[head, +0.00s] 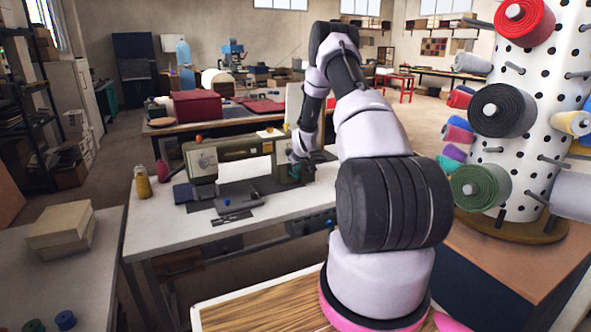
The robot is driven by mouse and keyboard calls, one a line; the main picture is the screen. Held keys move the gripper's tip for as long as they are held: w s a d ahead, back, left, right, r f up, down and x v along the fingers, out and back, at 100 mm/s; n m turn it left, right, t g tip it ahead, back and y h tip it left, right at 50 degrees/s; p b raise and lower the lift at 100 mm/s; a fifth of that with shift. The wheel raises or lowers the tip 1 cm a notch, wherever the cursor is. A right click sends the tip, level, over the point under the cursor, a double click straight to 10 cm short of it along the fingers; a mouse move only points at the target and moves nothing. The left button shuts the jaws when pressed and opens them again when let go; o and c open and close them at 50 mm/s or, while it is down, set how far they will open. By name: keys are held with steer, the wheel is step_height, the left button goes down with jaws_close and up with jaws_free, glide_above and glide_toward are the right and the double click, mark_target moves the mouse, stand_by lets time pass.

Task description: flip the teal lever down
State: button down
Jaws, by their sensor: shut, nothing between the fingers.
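The sewing machine (232,158), olive and grey, stands on the white work table (165,228). A small teal-green patch (294,172) shows at the machine's right end, beside my gripper; it may be the teal lever, but it is too small to tell its shape or position. My gripper (303,174) is shut and empty, close against that end of the machine. I cannot tell whether it touches the machine. My forearm and wrist hide part of this area.
Dark tools (232,217) lie on the table in front of the machine. A yellow bottle (142,181) stands at its left. A perforated white column (545,100) with thread spools rises at the right. The table's front left is clear.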

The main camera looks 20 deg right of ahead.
mark_target(297, 177)
steer(key=shift+s+f+t, duration=0.3)
steer(key=shift+f+t, duration=0.35)
steer(key=shift+f, duration=0.2)
steer(key=shift+s+f+t, duration=0.25)
steer(key=shift+f+t, duration=0.4)
steer(key=shift+f, duration=0.2)
steer(key=shift+r, duration=0.15)
steer(key=shift+r, duration=0.7)
